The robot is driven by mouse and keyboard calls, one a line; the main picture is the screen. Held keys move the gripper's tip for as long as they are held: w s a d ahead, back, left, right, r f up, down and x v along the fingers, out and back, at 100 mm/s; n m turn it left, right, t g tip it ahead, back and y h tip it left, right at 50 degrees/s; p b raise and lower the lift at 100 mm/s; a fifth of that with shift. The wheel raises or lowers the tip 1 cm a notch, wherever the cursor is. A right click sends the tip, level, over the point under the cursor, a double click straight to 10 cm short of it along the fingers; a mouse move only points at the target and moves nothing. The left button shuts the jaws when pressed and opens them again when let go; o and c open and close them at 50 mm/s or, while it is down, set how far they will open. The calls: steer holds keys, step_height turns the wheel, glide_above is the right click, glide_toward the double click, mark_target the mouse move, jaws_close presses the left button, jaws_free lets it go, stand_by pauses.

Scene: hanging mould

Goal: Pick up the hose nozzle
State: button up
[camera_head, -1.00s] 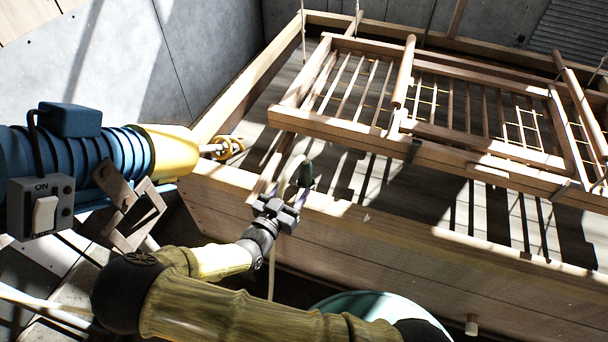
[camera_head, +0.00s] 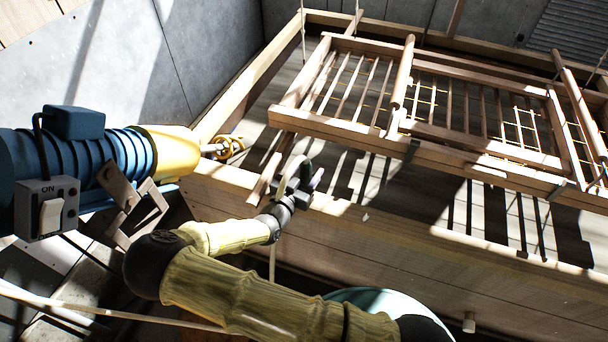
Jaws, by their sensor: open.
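The hose nozzle seems to be the small dark green piece (camera_head: 304,168) at the near rim of the wooden vat. A pale hose (camera_head: 292,180) curves beside it, and a thin pale length hangs down the vat's front. My gripper (camera_head: 303,188) is open, right at the nozzle and overlapping it in the picture. The gripper partly hides the nozzle and hose. I cannot tell whether the fingers touch the nozzle or stand around it.
The wooden vat (camera_head: 400,240) fills the right side, with a slatted wooden frame (camera_head: 440,150) hanging above it on cords. A blue and yellow motor (camera_head: 120,150) with a switch box (camera_head: 48,208) stands left.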

steer(key=shift+w+a, duration=0.1)
steer(key=shift+a, duration=0.05)
steer(key=shift+c, duration=0.2)
steer(key=shift+a, duration=0.1)
steer(key=c, duration=1.1)
steer(key=shift+o, duration=0.2)
steer(key=shift+d, duration=0.2)
steer(key=shift+d+r, duration=0.1)
steer(key=shift+r, duration=0.4)
step_height(320, 180, up, 9)
steer(key=shift+r+b, duration=0.1)
steer(key=shift+b, duration=0.25)
steer(key=shift+w, duration=0.15)
